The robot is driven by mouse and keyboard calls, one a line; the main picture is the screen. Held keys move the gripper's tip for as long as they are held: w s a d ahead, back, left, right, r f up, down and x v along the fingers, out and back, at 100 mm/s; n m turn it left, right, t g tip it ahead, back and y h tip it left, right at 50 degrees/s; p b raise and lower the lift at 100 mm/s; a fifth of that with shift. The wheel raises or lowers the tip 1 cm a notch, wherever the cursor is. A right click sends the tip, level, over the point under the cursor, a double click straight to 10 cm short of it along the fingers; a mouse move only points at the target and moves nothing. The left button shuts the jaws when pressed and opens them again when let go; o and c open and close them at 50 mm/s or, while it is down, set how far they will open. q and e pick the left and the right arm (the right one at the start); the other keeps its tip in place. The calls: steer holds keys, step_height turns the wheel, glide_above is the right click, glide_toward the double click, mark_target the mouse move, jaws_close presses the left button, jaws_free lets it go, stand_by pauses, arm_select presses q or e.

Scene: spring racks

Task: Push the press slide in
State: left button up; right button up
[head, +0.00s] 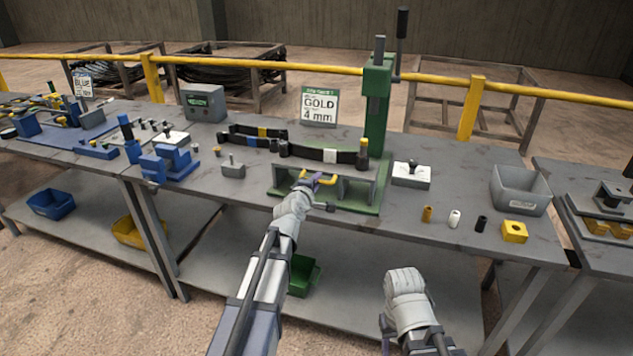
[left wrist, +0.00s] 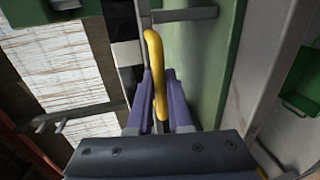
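The green press (head: 376,110) stands at the back of the bench, its base plate (head: 372,208) reaching the front edge. A low grey slide housing (head: 350,190) sits on that base. The slide's yellow handle (head: 328,181) faces me at the front; it also shows in the left wrist view (left wrist: 154,60). My left gripper (head: 316,181) is at this handle, with its purple fingers (left wrist: 160,98) closed on either side of it. The fingers partly hide the handle and slide front. My right arm is low at the front, away from the bench; its fingers do not show.
A dark leaf spring with a white band (head: 330,155) lies across the press. A "GOLD 4 mm" sign (head: 319,105) stands behind. Small coloured pieces (head: 454,218) and a grey bin (head: 520,190) are at right. A blue fixture (head: 165,163) is at left.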

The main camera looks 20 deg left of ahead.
arm_select(q)
jaws_close()
stand_by(0.9)
steer(key=r+x, duration=0.1)
steer(key=x, duration=0.4)
steer(key=r+x, duration=0.1)
steer(key=x, duration=0.5)
steer(key=r+x, duration=0.1)
steer(key=x, duration=0.4)
steer(key=shift+w+r, duration=0.15)
steer(key=shift+w, duration=0.75)
steer(key=shift+r, duration=0.1)
